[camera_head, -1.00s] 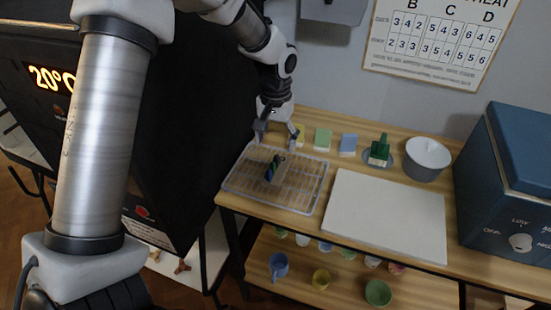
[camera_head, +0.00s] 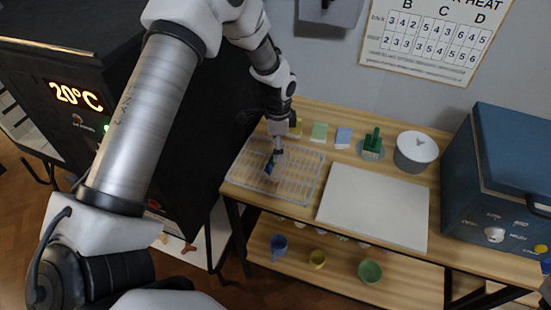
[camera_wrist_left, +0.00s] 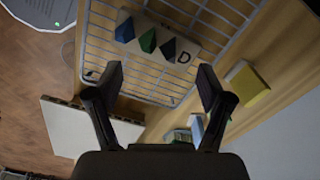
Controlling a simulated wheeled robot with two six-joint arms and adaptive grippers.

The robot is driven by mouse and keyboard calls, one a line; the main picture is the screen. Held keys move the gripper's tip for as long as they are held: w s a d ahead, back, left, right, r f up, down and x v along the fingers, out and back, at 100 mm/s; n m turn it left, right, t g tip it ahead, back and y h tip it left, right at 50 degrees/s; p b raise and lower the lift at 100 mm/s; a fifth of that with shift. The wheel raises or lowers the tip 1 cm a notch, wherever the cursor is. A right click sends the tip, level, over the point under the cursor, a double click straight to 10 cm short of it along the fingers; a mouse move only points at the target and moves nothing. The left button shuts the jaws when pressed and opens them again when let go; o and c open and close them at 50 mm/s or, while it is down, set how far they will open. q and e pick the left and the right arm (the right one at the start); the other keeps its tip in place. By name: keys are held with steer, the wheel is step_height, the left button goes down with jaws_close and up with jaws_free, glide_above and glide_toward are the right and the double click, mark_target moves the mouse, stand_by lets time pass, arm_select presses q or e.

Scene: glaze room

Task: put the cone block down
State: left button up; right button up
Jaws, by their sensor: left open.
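The cone block is a pale block marked D with blue, green and dark cones (camera_wrist_left: 150,40). In the left wrist view it lies on a wire rack (camera_wrist_left: 100,58), ahead of the fingertips and apart from them. In the head view the block (camera_head: 269,168) is small and partly hidden near the middle of the rack (camera_head: 239,181). My left gripper (camera_head: 277,152) is just above and behind it. The left wrist view shows its two fingers (camera_wrist_left: 160,80) spread wide with nothing between them. My right gripper is not in view.
Yellow, green (camera_head: 319,132) and blue (camera_head: 343,138) tiles stand behind the rack. A green object (camera_head: 372,141) on a grey dish and a white pot (camera_head: 416,150) are farther right. A bare white board (camera_head: 373,207) lies right of the rack. A dark kiln (camera_head: 55,70) stands left.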

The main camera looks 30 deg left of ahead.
mark_target(272, 171)
arm_select(q)
step_height(272, 171, down, 4)
steer(key=shift+a+p, duration=0.15)
steer(key=shift+p, duration=0.75)
steer(key=shift+f, duration=0.2)
steer(key=shift+s, duration=0.1)
steer(key=c, duration=1.4)
steer(key=shift+r, duration=0.1)
steer(key=shift+c, duration=0.2)
